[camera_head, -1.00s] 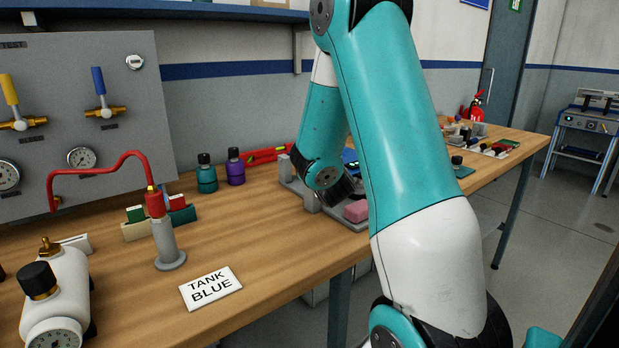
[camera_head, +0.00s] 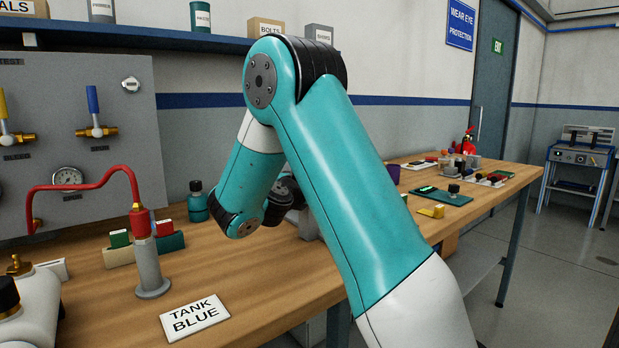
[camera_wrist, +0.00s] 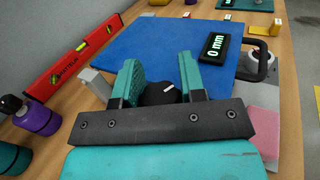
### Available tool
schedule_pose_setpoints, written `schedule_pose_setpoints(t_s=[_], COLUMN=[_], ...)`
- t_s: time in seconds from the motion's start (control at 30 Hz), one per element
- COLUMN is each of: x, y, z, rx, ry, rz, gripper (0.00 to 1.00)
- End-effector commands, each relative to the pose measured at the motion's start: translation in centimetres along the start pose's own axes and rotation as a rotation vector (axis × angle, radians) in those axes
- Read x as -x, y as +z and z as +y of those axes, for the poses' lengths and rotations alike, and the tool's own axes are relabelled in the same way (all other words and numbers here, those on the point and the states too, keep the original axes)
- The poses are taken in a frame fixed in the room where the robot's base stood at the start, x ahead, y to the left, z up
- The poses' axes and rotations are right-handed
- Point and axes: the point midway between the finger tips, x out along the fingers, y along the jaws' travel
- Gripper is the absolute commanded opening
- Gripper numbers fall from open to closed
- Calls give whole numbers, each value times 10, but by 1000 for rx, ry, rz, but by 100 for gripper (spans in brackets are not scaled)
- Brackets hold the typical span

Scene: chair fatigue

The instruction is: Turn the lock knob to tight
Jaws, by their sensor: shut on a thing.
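The black lock knob (camera_wrist: 160,94) with a white pointer mark shows in the wrist view. My gripper (camera_wrist: 159,70) has one teal finger on each side of the knob and is shut on it. The knob's lower part is hidden behind the gripper's dark front bar. The white pointer line slants up to the right. No tight or loose marking is readable. In the head view my arm hides the knob and the fingers.
A blue plate (camera_wrist: 165,45) lies beyond the fingers, with a "0 mm" display (camera_wrist: 214,47) and a dark handle (camera_wrist: 263,60). A red level (camera_wrist: 80,65) and purple bottle (camera_wrist: 38,116) stand left. A pink block (camera_wrist: 262,130) lies right.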

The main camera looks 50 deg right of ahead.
Motion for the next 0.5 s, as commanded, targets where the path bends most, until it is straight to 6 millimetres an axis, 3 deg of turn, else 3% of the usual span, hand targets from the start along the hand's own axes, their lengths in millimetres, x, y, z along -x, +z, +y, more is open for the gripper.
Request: schedule_pose_setpoints(t_s=[0.5], x=[2], y=[-3], z=[-1], rx=[2], ry=[-109], rz=[5], gripper=[14])
